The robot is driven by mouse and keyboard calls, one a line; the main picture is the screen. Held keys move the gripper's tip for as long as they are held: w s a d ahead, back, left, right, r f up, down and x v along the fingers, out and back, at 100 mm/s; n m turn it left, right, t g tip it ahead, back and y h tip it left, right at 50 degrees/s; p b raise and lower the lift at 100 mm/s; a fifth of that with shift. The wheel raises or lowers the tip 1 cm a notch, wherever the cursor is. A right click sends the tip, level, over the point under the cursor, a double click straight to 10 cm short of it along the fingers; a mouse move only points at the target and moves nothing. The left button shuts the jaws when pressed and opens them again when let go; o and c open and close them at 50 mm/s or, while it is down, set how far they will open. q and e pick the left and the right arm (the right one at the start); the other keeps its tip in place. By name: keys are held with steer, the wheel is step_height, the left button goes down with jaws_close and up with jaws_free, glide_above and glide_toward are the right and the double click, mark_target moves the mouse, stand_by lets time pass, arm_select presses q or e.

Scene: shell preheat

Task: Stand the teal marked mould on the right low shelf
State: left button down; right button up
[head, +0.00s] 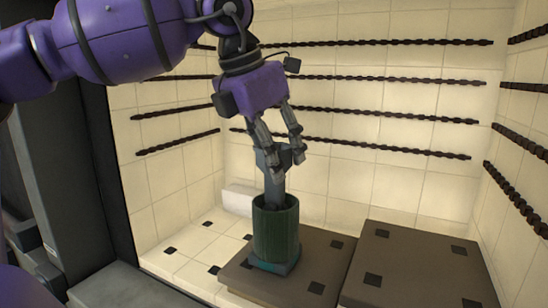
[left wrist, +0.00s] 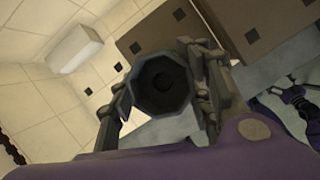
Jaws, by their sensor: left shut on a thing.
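The mould is a dark green cylinder (head: 276,228) with a teal base (head: 274,264) and a grey stem that widens into a cup (head: 271,160) at the top. It looks upright, over the left low shelf (head: 320,262); I cannot tell whether its base touches. My left gripper (head: 283,158) is above it, shut on the grey cup. In the left wrist view, the cup's dark octagonal mouth (left wrist: 163,82) sits between the fingers. The right low shelf (head: 420,262) is bare. My right gripper seems to show partly at the right edge of the left wrist view (left wrist: 296,96), unclear.
A white block (head: 237,199) stands by the back wall behind the mould. Dark twisted rods (head: 380,150) run along the tiled walls. A grey ledge (head: 125,290) lies at the front left. The space above the right shelf is clear.

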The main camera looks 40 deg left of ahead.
arm_select(q)
steer(key=shift+r, duration=0.1)
steer(key=shift+w+d, duration=0.1)
steer(key=shift+w, duration=0.2)
steer(key=c, duration=1.2)
jaws_free()
steer(key=shift+f, duration=0.2)
steer(key=o, duration=0.3)
steer(key=shift+s, duration=0.15)
arm_select(e)
steer(key=shift+s+d+f, duration=0.1)
steer(key=shift+s, duration=0.2)
steer(key=shift+w, duration=0.1)
